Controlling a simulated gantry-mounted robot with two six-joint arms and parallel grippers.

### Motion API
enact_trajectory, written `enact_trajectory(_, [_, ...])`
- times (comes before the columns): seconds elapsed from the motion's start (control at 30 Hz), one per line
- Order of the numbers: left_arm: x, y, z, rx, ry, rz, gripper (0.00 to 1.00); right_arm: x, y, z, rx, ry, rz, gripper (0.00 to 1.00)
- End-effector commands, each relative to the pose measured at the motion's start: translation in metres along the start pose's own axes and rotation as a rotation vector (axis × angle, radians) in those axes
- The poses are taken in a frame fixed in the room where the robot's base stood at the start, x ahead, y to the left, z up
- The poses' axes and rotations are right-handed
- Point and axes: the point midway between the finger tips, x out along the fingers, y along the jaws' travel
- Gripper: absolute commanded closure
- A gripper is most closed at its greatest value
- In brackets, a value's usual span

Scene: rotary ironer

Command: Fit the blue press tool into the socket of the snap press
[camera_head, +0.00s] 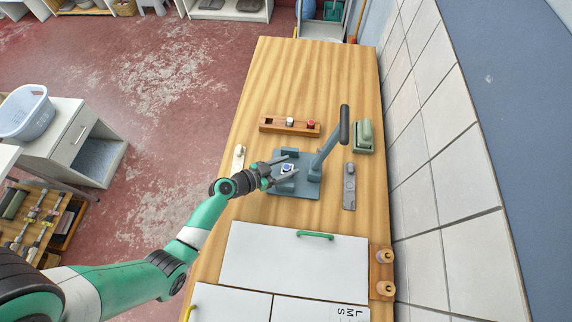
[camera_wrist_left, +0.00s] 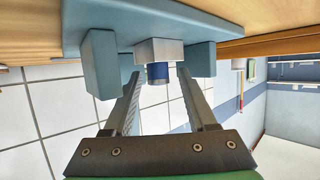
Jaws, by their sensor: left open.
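The blue-grey snap press (camera_head: 308,189) stands on the wooden table, its lever (camera_head: 344,125) raised toward the right. The blue press tool (camera_head: 287,168) is at a light metal block on the press base, and in the left wrist view the blue tool (camera_wrist_left: 158,73) meets this block (camera_wrist_left: 158,51). I cannot tell how deeply it is seated. My left gripper (camera_head: 286,168) reaches in from the left. Its fingers are open, one on each side of the tool, with visible gaps in the left wrist view (camera_wrist_left: 156,90). My right gripper is not in view.
A white board with a green handle (camera_head: 315,235) lies in front. The far table is clear.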

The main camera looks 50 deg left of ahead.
Motion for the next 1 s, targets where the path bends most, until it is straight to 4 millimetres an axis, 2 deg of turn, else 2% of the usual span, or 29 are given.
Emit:
enact_trajectory(0.13, [-0.007,-0.001,0.0,0.0,0.002,-0.002,0.43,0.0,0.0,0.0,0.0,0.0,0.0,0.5])
enact_trajectory(0.27, [-0.027,-0.001,0.0,-0.001,0.001,-0.004,0.43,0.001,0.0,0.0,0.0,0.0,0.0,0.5])
enact_trajectory(0.53, [-0.095,-0.002,0.001,-0.002,0.003,-0.008,0.43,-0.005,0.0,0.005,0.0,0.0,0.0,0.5])
enact_trajectory(0.57, [-0.102,-0.002,-0.001,-0.002,0.003,-0.007,0.43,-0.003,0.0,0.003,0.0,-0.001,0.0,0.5])
enact_trajectory(0.6, [-0.109,-0.001,-0.009,-0.004,-0.002,-0.003,0.43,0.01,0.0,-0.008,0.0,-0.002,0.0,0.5])
enact_trajectory(0.77, [-0.119,-0.001,-0.005,-0.002,0.001,-0.002,0.43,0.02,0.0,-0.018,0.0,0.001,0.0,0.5])
enact_trajectory(1.0, [-0.12,0.0,-0.001,0.001,0.003,-0.001,0.43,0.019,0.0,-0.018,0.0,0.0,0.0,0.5])
